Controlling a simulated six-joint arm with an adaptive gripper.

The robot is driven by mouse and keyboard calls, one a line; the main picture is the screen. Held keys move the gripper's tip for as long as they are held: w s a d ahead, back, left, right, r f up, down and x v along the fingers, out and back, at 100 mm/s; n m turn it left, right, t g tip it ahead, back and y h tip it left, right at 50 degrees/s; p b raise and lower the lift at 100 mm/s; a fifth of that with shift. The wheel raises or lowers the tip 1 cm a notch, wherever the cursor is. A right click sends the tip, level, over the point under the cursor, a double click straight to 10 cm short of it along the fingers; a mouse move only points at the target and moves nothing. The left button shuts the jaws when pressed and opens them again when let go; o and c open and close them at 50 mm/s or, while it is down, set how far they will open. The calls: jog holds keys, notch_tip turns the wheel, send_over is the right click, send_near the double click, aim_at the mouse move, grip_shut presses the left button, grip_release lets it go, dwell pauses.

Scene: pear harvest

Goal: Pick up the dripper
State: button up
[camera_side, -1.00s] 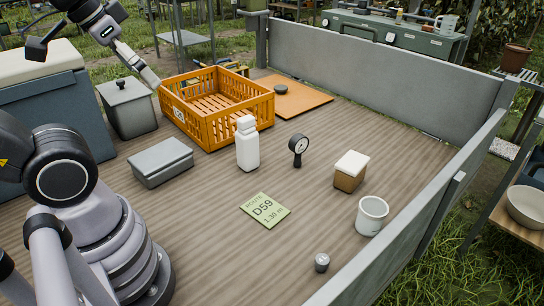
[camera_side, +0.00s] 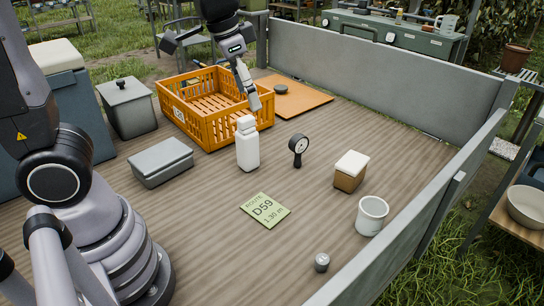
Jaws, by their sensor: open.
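I cannot pick out a dripper with certainty among the things on the wooden deck. A white cup-like vessel (camera_side: 371,216) stands upright at the right; its inside is partly visible. My gripper (camera_side: 253,102) is above the deck, in front of the orange crate's right side and just above and behind a white bottle (camera_side: 247,146). It is open, and I see nothing held in it. The view does not show clearly how far it is from the crate or the bottle.
A dial gauge (camera_side: 299,148), a white-topped box (camera_side: 350,171), a route card (camera_side: 266,210), a small grey cylinder (camera_side: 322,262) and a grey box (camera_side: 161,163) are spread over the deck. The orange crate (camera_side: 231,130) and an orange board (camera_side: 305,99) are behind. Grey side walls (camera_side: 375,85) bound the deck.

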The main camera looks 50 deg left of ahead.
jog(key=w+d+f+m+g, duration=0.1)
jog(key=w+d+f+m, duration=0.1)
jog(key=w+d+f, duration=0.4)
jog(key=m+g, duration=0.2)
jog(key=m, duration=0.1)
send_over(323, 259)
notch_tip(323, 259, down, 16)
jog(key=r, duration=0.1)
jog(key=shift+y, duration=0.4)
jog(key=f, duration=0.8)
jog(key=shift+s+d+f, duration=0.2)
jog(key=shift+s+f, duration=0.05)
jog(key=shift+f, duration=0.1)
jog(key=shift+w+a+f, duration=0.15)
jog(key=shift+f, duration=1.35)
jog(key=shift+w+a+f, duration=0.1)
jog(key=shift+f, duration=1.35)
jog(key=c, duration=0.9)
